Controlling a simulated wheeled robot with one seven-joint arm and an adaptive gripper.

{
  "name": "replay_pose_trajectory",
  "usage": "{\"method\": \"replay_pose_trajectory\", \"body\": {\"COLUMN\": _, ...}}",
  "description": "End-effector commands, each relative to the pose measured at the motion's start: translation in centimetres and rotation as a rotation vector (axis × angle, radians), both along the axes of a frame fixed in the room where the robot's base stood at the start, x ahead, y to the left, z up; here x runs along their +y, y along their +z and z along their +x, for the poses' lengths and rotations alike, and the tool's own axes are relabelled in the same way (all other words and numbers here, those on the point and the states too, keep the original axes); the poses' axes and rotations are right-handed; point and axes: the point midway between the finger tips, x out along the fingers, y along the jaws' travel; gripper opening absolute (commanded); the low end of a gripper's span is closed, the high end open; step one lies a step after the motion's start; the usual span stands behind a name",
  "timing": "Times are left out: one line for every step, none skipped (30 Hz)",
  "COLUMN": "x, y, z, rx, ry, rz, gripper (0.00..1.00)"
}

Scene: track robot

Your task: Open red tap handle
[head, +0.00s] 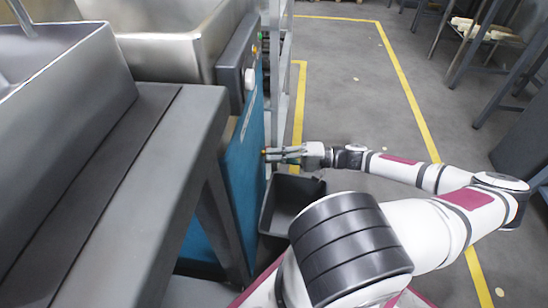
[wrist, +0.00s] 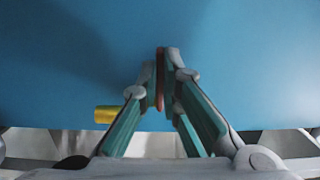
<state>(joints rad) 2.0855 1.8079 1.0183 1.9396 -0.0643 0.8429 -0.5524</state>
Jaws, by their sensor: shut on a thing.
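The red tap handle (wrist: 159,88) shows in the wrist view as a thin, dull red strip, mostly hidden between my fingertips. My gripper (wrist: 162,76) is shut on it, one finger on each side, in front of a blue panel (wrist: 250,60). A short yellow cylinder (wrist: 107,114) sticks out to the left, below the fingertips. In the head view my gripper (head: 275,153) reaches left to the blue panel's side (head: 245,165). A small yellow spot (head: 264,151) shows at its tip; the handle cannot be made out there.
A dark open bin (head: 290,198) stands on the floor below my gripper. A grey bench (head: 120,185) and metal basins (head: 170,45) stand to the left. A control strip with a white knob (head: 249,79) is above the panel. Floor to the right is mostly clear.

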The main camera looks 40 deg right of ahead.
Motion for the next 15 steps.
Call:
{"method": "replay_pose_trajectory", "body": {"x": -0.2, "y": -0.2, "z": 0.0, "rx": 0.006, "ry": 0.034, "rz": -0.006, "gripper": 0.0}}
{"method": "replay_pose_trajectory", "body": {"x": -0.3, "y": -0.2, "z": 0.0, "rx": 0.005, "ry": 0.057, "rz": -0.005, "gripper": 0.0}}
{"method": "replay_pose_trajectory", "body": {"x": -0.5, "y": -0.2, "z": 0.0, "rx": 0.006, "ry": 0.09, "rz": -0.007, "gripper": 0.0}}
{"method": "replay_pose_trajectory", "body": {"x": -0.6, "y": -0.2, "z": 0.0, "rx": 0.005, "ry": 0.115, "rz": -0.006, "gripper": 0.0}}
{"method": "replay_pose_trajectory", "body": {"x": -0.7, "y": -0.2, "z": 0.0, "rx": 0.005, "ry": 0.142, "rz": -0.006, "gripper": 0.0}}
{"method": "replay_pose_trajectory", "body": {"x": -0.9, "y": -0.2, "z": 0.0, "rx": 0.006, "ry": 0.178, "rz": -0.007, "gripper": 0.0}}
{"method": "replay_pose_trajectory", "body": {"x": -1.0, "y": -0.2, "z": 0.0, "rx": 0.006, "ry": 0.206, "rz": -0.007, "gripper": 0.0}}
{"method": "replay_pose_trajectory", "body": {"x": -1.1, "y": -0.1, "z": 0.0, "rx": 0.006, "ry": 0.235, "rz": -0.007, "gripper": 0.0}}
{"method": "replay_pose_trajectory", "body": {"x": -1.3, "y": -0.1, "z": 0.0, "rx": 0.005, "ry": 0.273, "rz": -0.007, "gripper": 0.0}}
{"method": "replay_pose_trajectory", "body": {"x": -1.4, "y": -0.1, "z": 0.0, "rx": 0.006, "ry": 0.302, "rz": -0.007, "gripper": 0.0}}
{"method": "replay_pose_trajectory", "body": {"x": -1.5, "y": -0.1, "z": 0.0, "rx": 0.006, "ry": 0.331, "rz": -0.007, "gripper": 0.0}}
{"method": "replay_pose_trajectory", "body": {"x": -1.7, "y": -0.1, "z": 0.1, "rx": 0.006, "ry": 0.369, "rz": -0.007, "gripper": 0.0}}
{"method": "replay_pose_trajectory", "body": {"x": -1.8, "y": -0.1, "z": 0.1, "rx": 0.005, "ry": 0.397, "rz": -0.007, "gripper": 0.0}}
{"method": "replay_pose_trajectory", "body": {"x": -1.9, "y": -0.1, "z": 0.1, "rx": 0.005, "ry": 0.426, "rz": -0.007, "gripper": 0.0}}
{"method": "replay_pose_trajectory", "body": {"x": -2.1, "y": -0.1, "z": 0.1, "rx": 0.006, "ry": 0.464, "rz": -0.007, "gripper": 0.0}}
